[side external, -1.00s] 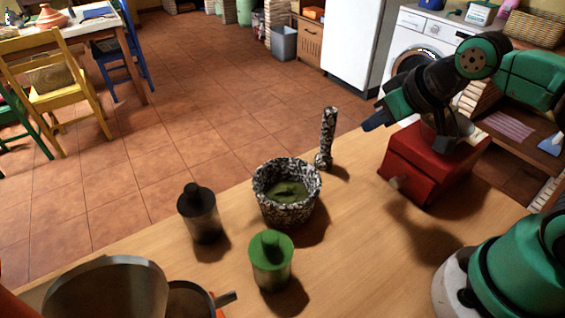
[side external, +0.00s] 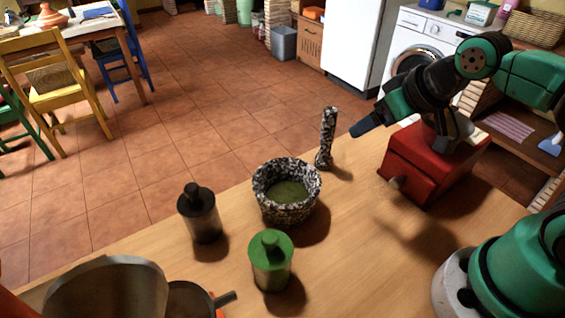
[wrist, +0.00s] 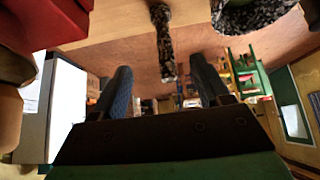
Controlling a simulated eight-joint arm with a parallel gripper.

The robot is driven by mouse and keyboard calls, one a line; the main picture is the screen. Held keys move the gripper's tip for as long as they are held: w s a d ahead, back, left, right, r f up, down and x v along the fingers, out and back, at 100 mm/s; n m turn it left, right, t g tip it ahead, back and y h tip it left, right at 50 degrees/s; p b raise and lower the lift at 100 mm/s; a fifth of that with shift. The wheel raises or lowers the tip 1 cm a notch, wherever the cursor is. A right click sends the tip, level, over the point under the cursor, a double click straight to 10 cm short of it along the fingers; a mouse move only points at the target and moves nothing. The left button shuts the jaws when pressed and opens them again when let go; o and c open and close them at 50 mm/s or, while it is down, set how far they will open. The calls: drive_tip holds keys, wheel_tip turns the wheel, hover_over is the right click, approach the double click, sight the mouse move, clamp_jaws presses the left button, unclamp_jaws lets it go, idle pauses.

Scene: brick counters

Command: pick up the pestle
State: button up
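The pestle (side external: 328,138), speckled black and white, stands upright on the wooden counter in the side view. The mortar (side external: 286,207), with the same speckle and green stuff inside, stands in front of it and to its left. My gripper (side external: 357,130) is just right of the pestle, pointing at its shaft, with a small gap between them. In the wrist view the two fingers are apart with nothing held. The pestle (wrist: 164,42) shows beyond the fingertips, lined up with the space between them. The mortar (wrist: 250,14) is at the upper right there.
A red box with a drawer (side external: 432,163) stands under my forearm. A dark canister (side external: 202,217) and a green-topped canister (side external: 271,264) stand nearer the camera. A metal pan (side external: 110,290) is at the lower left. The counter's far edge runs close behind the pestle.

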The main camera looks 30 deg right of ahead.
sight(325, 122)
drive_tip(key=w+n+g, duration=0.1)
drive_tip(key=w, duration=0.1)
drive_tip(key=w+n+g, duration=0.1)
drive_tip(key=w, duration=0.1)
drive_tip(key=w+n+y, duration=0.1)
drive_tip(key=w, duration=0.2)
drive_tip(key=shift+w+f+g, duration=0.1)
drive_tip(key=shift+f+g, duration=0.15)
drive_tip(key=shift+g, duration=0.15)
drive_tip(key=shift+w+f+n, duration=0.15)
drive_tip(key=shift+w+n, duration=0.1)
drive_tip(key=shift+n, duration=0.05)
drive_tip(key=shift+w+f, duration=0.3)
drive_tip(key=shift+f, duration=0.15)
drive_tip(key=shift+x, duration=2.35)
drive_tip(key=shift+s+a, duration=0.1)
clamp_jaws()
